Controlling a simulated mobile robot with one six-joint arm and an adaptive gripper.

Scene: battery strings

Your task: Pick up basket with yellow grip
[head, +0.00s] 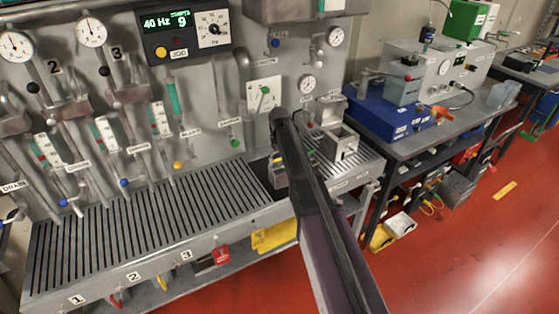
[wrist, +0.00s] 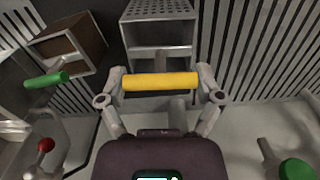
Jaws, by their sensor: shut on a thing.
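The basket (wrist: 160,10) with the yellow grip shows at the top middle of the wrist view. It is grey metal with a perforated face. Its yellow grip (wrist: 160,81) is a horizontal bar in the middle of that view. My gripper (wrist: 160,84) has one finger at each end of the bar and is shut on it. In the head view my arm covers most of this spot, and the gripper and basket are largely hidden there. I cannot tell whether the basket touches the surface below it.
A box with a green grip (wrist: 45,80) is close by on the left in the wrist view. A red knob (wrist: 46,145) and a green knob (wrist: 297,169) stand nearby. The slatted bench (head: 150,212) is mostly clear. A metal box (head: 338,147) stands right of my arm.

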